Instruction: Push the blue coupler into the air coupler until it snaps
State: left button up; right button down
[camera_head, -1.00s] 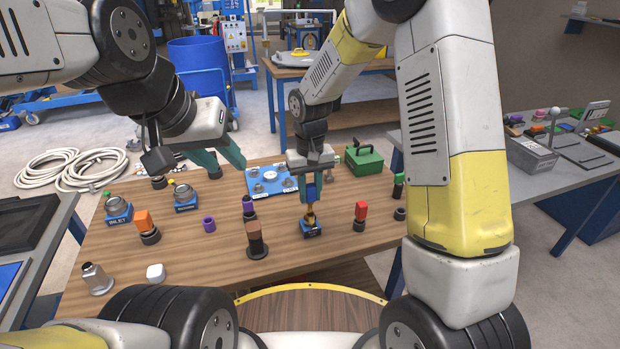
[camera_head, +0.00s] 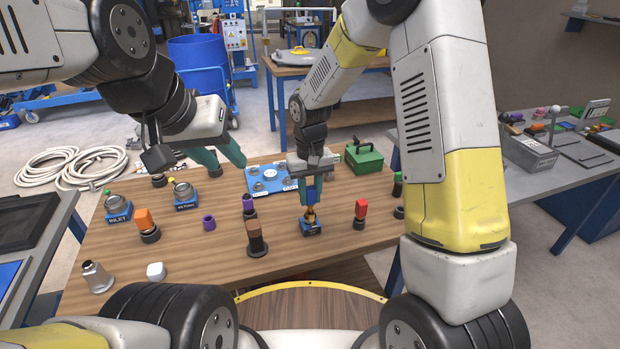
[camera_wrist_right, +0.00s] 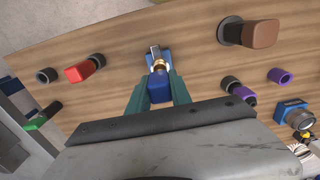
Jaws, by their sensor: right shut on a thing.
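The blue coupler (camera_head: 311,196) is held upright between the teal fingers of my right gripper (camera_head: 312,188). In the right wrist view the blue coupler (camera_wrist_right: 160,90) sits between both fingertips. The air coupler (camera_head: 311,217) is brass-coloured and stands on a small blue base (camera_head: 311,229) directly below it. The brass part also shows in the right wrist view (camera_wrist_right: 159,65). My left gripper (camera_head: 219,158) is empty, with its teal fingers apart, above the table's back left.
A red-topped part (camera_head: 360,212) stands to the right and a brown-topped cylinder (camera_head: 255,239) to the left. A blue plate (camera_head: 262,187) and green case (camera_head: 364,158) lie behind. Bare wood (camera_head: 200,262) is free at the front left.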

jog(key=shift+f, duration=1.25)
jog(key=c, duration=1.1)
grip_release()
notch_tip(320, 180, up, 7)
jog(key=shift+r, duration=0.4)
